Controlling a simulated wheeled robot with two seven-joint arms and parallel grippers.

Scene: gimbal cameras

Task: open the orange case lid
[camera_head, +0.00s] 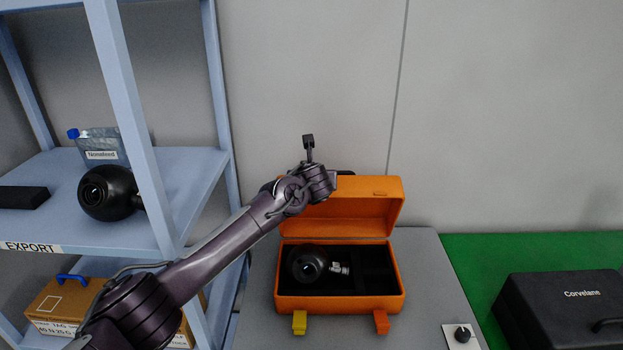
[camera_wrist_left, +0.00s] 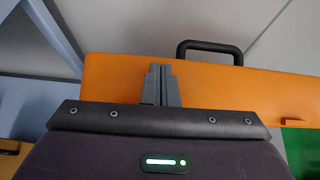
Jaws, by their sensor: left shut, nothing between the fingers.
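The orange case (camera_head: 340,305) stands on the grey table, its lid (camera_head: 370,205) raised up and back. Inside its dark interior lies a black gimbal camera (camera_head: 308,262) with a small metal fitting at its right. A yellow latch (camera_head: 299,322) and an orange latch (camera_head: 381,321) hang at the case's front. My left gripper (camera_head: 308,140) is above the lid's left part in the head view. In the left wrist view its fingers (camera_wrist_left: 161,82) are together and empty, seen against the orange lid (camera_wrist_left: 225,90) with the black handle (camera_wrist_left: 210,48). My right gripper is not in view.
A blue shelf (camera_head: 170,190) at the left holds another black camera (camera_head: 107,193), a bottle pack (camera_head: 102,148) and a cardboard box (camera_head: 60,305). A black case (camera_head: 560,305) lies on the green mat (camera_head: 485,255) at the right. A small white plate with a black knob (camera_head: 462,335) sits at the table's front right.

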